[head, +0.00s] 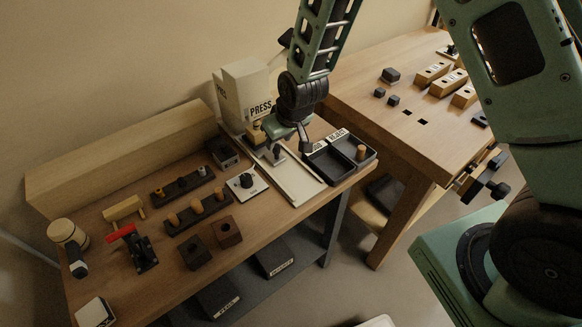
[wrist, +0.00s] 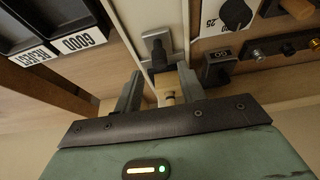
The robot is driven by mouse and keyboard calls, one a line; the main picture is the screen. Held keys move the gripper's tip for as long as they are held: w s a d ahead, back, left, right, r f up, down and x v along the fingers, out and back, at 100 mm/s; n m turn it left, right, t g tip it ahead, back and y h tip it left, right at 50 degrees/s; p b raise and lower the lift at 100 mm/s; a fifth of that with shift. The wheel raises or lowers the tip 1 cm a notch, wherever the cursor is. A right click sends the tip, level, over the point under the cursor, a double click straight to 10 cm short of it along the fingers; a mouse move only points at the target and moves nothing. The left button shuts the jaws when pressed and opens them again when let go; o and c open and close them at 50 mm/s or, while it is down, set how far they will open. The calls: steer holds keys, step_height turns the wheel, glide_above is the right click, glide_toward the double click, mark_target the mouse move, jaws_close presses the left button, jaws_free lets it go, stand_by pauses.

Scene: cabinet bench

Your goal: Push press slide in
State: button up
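The white press (head: 246,92), marked PRESS, stands at the back of the bench. Its pale slide track (head: 299,184) runs from it toward the front edge. A dark upright handle (head: 277,152) sits on the track near the press end; the handle (wrist: 157,48) also shows in the wrist view, just ahead of my fingertips. My gripper (wrist: 160,84) is open, pointing down over the press end of the track. A small pale piece (wrist: 167,96) shows between the fingers, with gaps beside it. The fingers look apart from the handle; contact is not clear. The arm partly hides the press mouth.
Black GOOD and REJECT trays (head: 337,160) lie right of the track, one holding a wooden peg (head: 361,152). Left are a dial plate (head: 246,185), peg racks (head: 198,212) and a red-handled clamp (head: 137,245). Another workbench (head: 399,126) stands at right.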

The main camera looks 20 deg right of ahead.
steer(key=shift+p+v, duration=1)
steer(key=shift+v, duration=0.85)
